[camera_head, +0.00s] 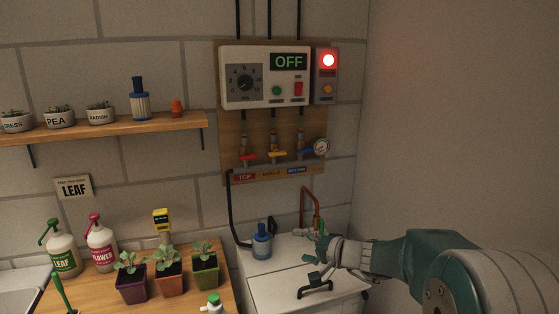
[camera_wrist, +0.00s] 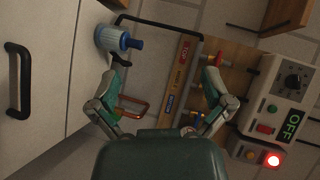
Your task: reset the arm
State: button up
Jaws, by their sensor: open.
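My arm reaches in from the lower right of the head view. My gripper (camera_head: 318,250) is open and empty, above the white cabinet (camera_head: 280,281) with the black handle. In the wrist view my gripper (camera_wrist: 160,85) has its two green fingers spread wide with nothing between them. A blue-capped filter bottle (camera_head: 262,243) stands on the cabinet left of my gripper. It also shows beside the left finger in the wrist view (camera_wrist: 111,38). I cannot tell how close the gripper is to the wall.
A control box (camera_head: 265,77) reading OFF, with a lit red lamp (camera_head: 328,60), hangs above several valves. Several potted seedlings, LEAF (camera_head: 63,253) and FLOWER (camera_head: 101,246) bottles stand on the wooden bench at left. A shelf (camera_head: 110,132) holds labelled pots. The right wall is bare.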

jog(key=s+r+n+g+h, duration=0.3)
jog(key=s+n+g+h, duration=0.15)
jog(key=s, duration=1.55)
jog(key=s+d+f+t+h, duration=0.1)
jog(key=s+d+h, duration=0.6)
jog(key=s, duration=0.5)
jog(key=d+n, duration=0.1)
jog(key=d, duration=0.1)
jog(key=shift+s+d+f, duration=0.25)
jog(key=shift+d+f, duration=0.05)
jog(key=shift+d, duration=0.05)
